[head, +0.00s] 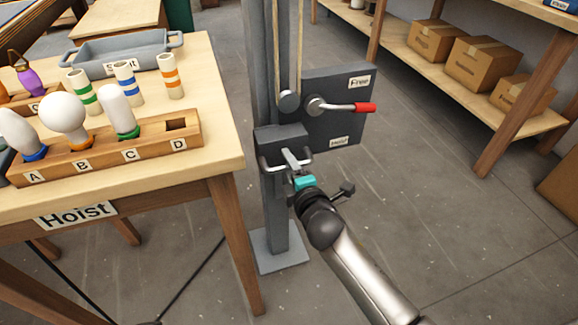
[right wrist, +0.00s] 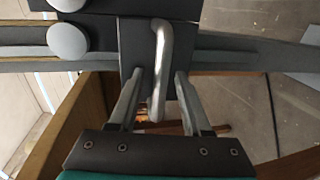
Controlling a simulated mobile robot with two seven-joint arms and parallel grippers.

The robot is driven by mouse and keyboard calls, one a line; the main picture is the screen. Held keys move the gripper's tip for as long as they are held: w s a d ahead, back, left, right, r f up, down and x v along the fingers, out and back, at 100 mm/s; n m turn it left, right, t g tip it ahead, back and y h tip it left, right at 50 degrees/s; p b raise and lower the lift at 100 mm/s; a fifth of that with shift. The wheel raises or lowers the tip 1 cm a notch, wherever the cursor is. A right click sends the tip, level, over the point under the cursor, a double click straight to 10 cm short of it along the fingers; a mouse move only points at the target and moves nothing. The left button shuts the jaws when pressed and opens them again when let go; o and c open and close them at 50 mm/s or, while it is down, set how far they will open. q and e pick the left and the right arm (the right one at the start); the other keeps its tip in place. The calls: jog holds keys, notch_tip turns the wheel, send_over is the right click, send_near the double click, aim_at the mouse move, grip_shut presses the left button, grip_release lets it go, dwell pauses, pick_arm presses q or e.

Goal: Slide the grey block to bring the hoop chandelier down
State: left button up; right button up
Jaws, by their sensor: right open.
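The grey block (head: 281,138) sits on the upright grey post (head: 284,215) and has a pale metal bar handle on its front. My right gripper (head: 292,158) is at this handle. In the right wrist view the grey block (right wrist: 136,45) is straight ahead. The open fingers of my right gripper (right wrist: 160,74) stand one on each side of the handle (right wrist: 161,60), with gaps visible. The hoop chandelier is not in view. My left gripper is not in view.
At left, a table (head: 222,150) marked Hoist carries a wooden bulb rack (head: 193,142) and a grey tray (head: 97,66). Shelves with boxes (head: 478,63) stand at right.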

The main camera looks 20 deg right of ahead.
grip_shut()
dwell(0.3)
dwell(1.1)
